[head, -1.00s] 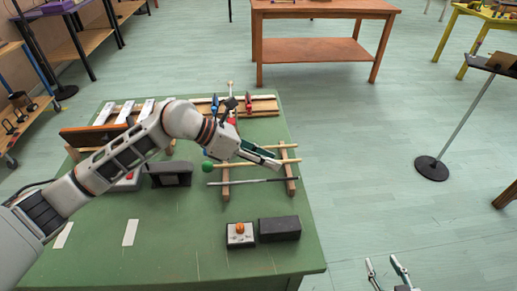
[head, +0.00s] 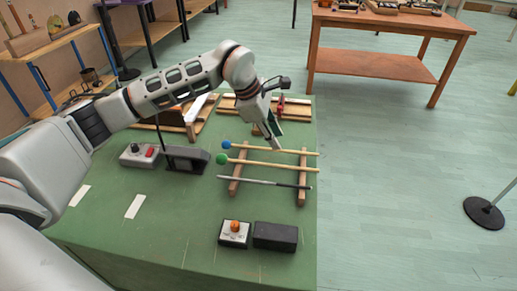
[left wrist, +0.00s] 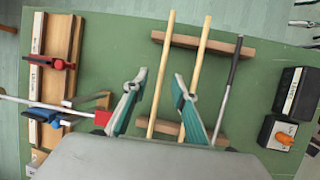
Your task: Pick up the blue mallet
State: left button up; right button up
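The blue mallet (head: 272,149) lies across two wooden rails, its round blue head at the left end. In the left wrist view its pale shaft (left wrist: 162,65) runs between the fingers, and its head is hidden. My left gripper (head: 275,143) is open and empty, pointing down over the shaft; whether it touches cannot be told. The green mallet (head: 260,163) lies parallel on the near side, its shaft (left wrist: 199,55) just outside one finger. My right gripper (left wrist: 297,13) shows partly at the left wrist view's top right corner, fingers apart and empty.
A grey rod (head: 265,182) lies nearest on the rails (head: 302,190). A box with an orange button (head: 234,233) and a black block (head: 275,236) stand in front. A red clamp (left wrist: 57,63) and a blue clamp (left wrist: 42,115) are beyond. The green table's front left is mostly clear.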

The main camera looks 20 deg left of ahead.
aim_at(282, 150)
pick_arm(q)
jog(key=x, duration=0.2)
jog(key=b+x, duration=0.1)
jog(key=x, duration=0.2)
jog(key=shift+s+f, duration=0.15)
jog(key=shift+s, duration=0.1)
grip_shut()
jog(key=shift+r, duration=0.2)
